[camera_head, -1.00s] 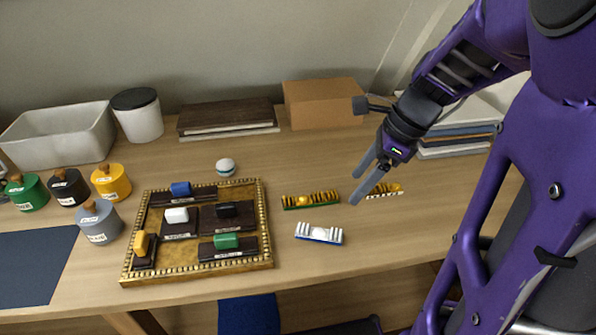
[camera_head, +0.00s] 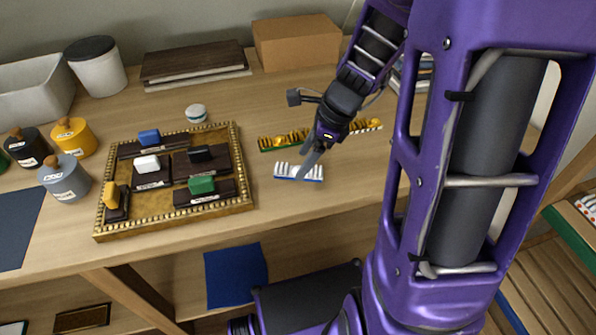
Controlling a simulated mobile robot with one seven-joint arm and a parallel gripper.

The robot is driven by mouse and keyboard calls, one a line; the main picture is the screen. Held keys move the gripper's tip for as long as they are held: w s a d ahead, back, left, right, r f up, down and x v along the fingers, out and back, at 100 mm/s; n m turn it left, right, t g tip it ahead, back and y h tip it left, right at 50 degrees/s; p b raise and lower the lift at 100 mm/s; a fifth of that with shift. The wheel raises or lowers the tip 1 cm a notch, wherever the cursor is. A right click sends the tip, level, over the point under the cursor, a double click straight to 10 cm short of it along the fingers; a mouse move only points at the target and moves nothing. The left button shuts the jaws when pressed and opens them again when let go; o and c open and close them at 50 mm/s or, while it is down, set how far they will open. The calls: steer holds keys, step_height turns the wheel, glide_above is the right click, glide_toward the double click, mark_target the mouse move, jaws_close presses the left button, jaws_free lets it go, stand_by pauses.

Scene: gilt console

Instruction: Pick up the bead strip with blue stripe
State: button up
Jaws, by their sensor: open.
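The bead strip with blue stripe (camera_head: 284,172) is white with a blue edge and lies on the table right of the gilt tray. My gripper (camera_head: 304,165) is open, its fingers pointing down at the right half of this strip. The fingers hide a small part of it. I cannot tell whether they touch it. A gold bead strip with a green edge (camera_head: 275,142) lies just behind. Another gold strip with a white edge (camera_head: 368,126) lies farther right, partly behind my arm.
The gilt-framed tray (camera_head: 245,190) with dark blocks and coloured pieces stands to the left. A white-and-green round item (camera_head: 196,113) sits behind it. A cardboard box (camera_head: 297,42) and dark books (camera_head: 190,62) stand at the back. The table front right of the tray is clear.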

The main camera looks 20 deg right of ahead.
steer(key=shift+x, duration=1.15)
jaws_close()
steer(key=shift+r, duration=0.1)
step_height(320, 180, up, 10)
steer(key=p, duration=0.3)
